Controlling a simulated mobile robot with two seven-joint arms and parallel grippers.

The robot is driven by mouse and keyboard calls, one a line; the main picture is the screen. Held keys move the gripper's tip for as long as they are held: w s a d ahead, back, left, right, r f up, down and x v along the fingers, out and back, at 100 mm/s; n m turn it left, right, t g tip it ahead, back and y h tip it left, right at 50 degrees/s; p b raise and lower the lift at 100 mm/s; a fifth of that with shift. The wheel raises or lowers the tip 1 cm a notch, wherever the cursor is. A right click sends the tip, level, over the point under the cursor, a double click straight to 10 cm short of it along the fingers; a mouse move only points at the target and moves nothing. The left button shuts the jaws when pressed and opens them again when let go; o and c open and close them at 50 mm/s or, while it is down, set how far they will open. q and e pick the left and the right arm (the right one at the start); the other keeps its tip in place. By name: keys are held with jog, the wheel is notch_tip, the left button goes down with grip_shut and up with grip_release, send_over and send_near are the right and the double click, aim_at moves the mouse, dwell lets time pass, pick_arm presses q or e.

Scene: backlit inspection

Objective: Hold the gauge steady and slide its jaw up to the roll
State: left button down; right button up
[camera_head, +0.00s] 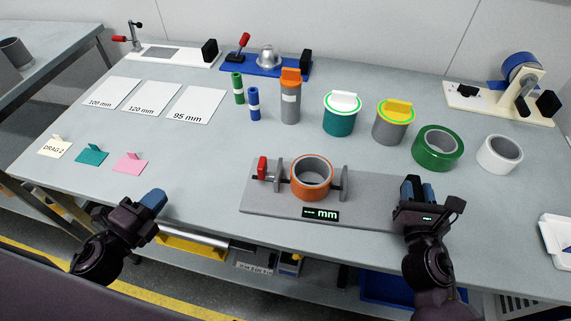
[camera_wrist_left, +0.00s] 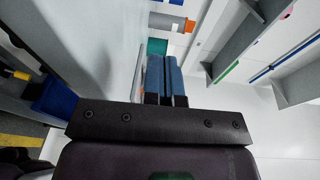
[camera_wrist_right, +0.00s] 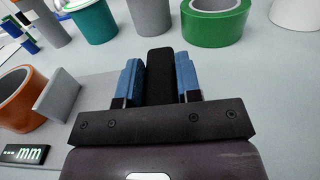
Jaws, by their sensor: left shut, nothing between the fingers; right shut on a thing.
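The gauge is a grey plate (camera_head: 380,212) with two upright jaws and a lit mm display (camera_head: 321,214). An orange roll (camera_head: 311,192) with a grey core stands between the sliding jaw (camera_head: 278,176), beside its red handle (camera_head: 262,167), and the right jaw (camera_head: 344,183). A small gap shows left of the roll; I cannot tell whether the right jaw touches it. My right gripper (camera_head: 420,192) is shut on a black block (camera_wrist_right: 160,78) at the gauge's right end. My left gripper (camera_head: 152,203) is shut and empty, left of the gauge, near the table's front edge.
A green tape roll (camera_head: 437,149), a white roll (camera_head: 500,154) and lidded cans (camera_head: 342,118) stand behind the gauge. Small cards (camera_head: 130,163) and labelled sheets (camera_head: 152,98) lie left. The table (camera_head: 200,180) is clear between left gripper and gauge.

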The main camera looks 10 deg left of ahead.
pick_arm(q)
jog(key=r+m+h, duration=0.1)
jog(key=m+h, duration=0.1)
jog(key=w+d+r+m+h, duration=0.1)
jog(key=m+h, duration=0.1)
jog(key=w+d+r+m+g+h, duration=0.1)
jog(key=m+h, duration=0.1)
jog(key=shift+d+r, duration=0.2)
jog(key=shift+d, duration=0.05)
notch_tip(320, 180, up, 5)
jog(key=d+m+g+h, duration=0.1)
jog(key=m+g+h, duration=0.4)
jog(key=m+h, duration=0.35)
jog(key=m+g, duration=0.9)
jog(key=m, duration=0.8)
send_near(268, 175)
jog(key=r, duration=0.1)
jog(key=a+r, duration=0.1)
jog(key=r, duration=0.1)
jog(key=a+r, duration=0.1)
jog(key=shift+r, duration=0.2)
jog(key=shift+w+d+m+g, duration=0.15)
jog(key=shift+d+m+g, duration=0.15)
jog(key=shift+m, duration=0.05)
jog(key=shift+w+d, duration=0.1)
jog(key=shift+d, duration=1.5)
jog(key=shift+w+d, duration=0.15)
jog(key=shift+d, duration=1.45)
